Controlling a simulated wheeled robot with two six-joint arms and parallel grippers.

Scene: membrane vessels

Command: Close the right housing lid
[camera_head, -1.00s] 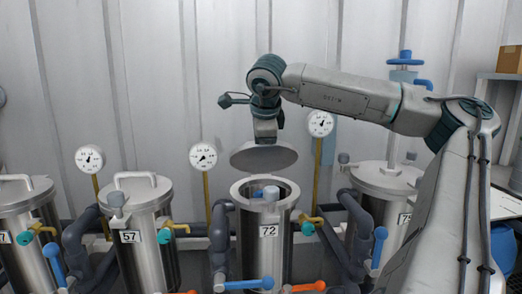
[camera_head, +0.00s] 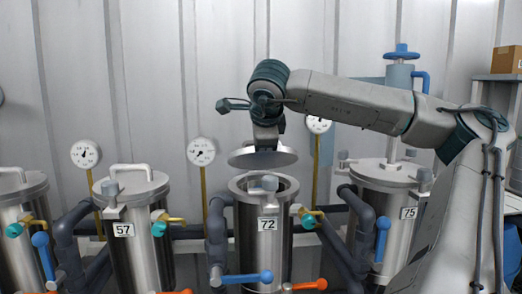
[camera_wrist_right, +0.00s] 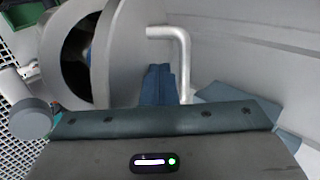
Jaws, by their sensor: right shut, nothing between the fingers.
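The open housing labelled 72 (camera_head: 266,222) stands upright at the centre of the head view, its round mouth facing up. Its grey disc lid (camera_head: 262,158) is raised and tilted above the back of the mouth, apart from the front rim. My right gripper (camera_head: 266,142) is shut and empty, at the upper, back side of the lid; its fingertips are partly hidden. In the right wrist view, my shut fingers (camera_wrist_right: 157,85) are close beside the lid (camera_wrist_right: 122,50) and its bent handle (camera_wrist_right: 182,62); contact is unclear. My left gripper is out of view.
Closed housings 57 (camera_head: 135,225) and 75 (camera_head: 388,215) stand on either side. Pressure gauges (camera_head: 201,151) on yellow stems rise behind. Dark pipes (camera_head: 219,235) and blue and orange valve handles crowd the front. A corrugated wall closes the back.

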